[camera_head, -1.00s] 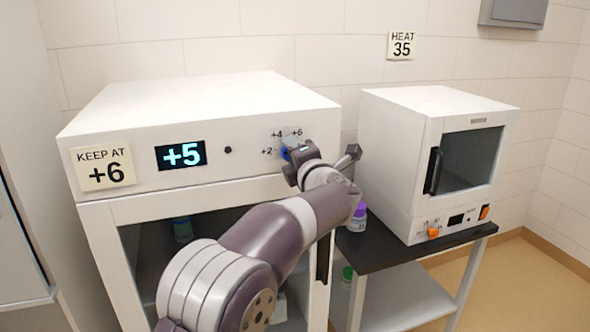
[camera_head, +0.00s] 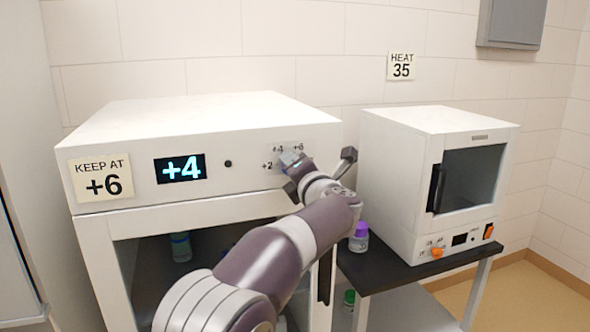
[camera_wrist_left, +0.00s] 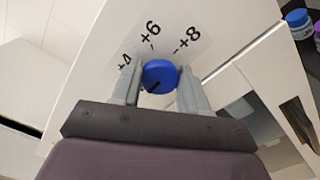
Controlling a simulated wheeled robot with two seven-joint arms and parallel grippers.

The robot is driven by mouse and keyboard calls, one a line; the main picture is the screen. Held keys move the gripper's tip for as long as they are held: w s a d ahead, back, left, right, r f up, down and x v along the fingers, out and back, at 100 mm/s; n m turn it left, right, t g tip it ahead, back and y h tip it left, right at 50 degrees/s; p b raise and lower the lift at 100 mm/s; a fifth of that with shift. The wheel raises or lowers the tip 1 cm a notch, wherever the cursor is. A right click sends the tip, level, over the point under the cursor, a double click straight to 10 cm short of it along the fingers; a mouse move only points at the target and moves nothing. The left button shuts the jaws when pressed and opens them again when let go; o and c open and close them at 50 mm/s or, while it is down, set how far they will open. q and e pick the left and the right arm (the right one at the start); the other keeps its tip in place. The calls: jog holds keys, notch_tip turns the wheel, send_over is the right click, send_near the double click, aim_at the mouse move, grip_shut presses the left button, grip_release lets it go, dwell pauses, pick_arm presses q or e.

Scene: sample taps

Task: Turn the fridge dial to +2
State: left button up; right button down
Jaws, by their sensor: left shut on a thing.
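The blue fridge dial (camera_wrist_left: 160,75) sits between the two fingers of my left gripper (camera_wrist_left: 160,88), which is shut on it. A dark mark on the dial slants to the lower left in the wrist view. The labels +4, +6 and +8 show around it there; +2 shows only in the head view. In the head view my left gripper (camera_head: 292,162) is at the dial panel and mostly hides the dial. The fridge display (camera_head: 181,168) reads +4. A card (camera_head: 99,178) on the fridge (camera_head: 212,120) says KEEP AT +6. My right gripper is not in view.
A white oven (camera_head: 395,150) with orange knobs stands on a dark-topped table (camera_head: 385,262) to the right. A purple-capped bottle (camera_head: 359,238) is near my arm. A HEAT 35 card (camera_head: 401,66) is on the wall. Bottles stand inside the fridge.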

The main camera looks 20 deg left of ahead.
pick_arm(q)
jog(key=shift+f, duration=0.3)
jog(key=o, duration=1)
jog(key=shift+r, duration=0.2)
jog(key=b+v, duration=0.2)
jog(key=v, duration=1)
jog(key=shift+s+d, duration=0.2)
jog(key=shift+s, duration=0.1)
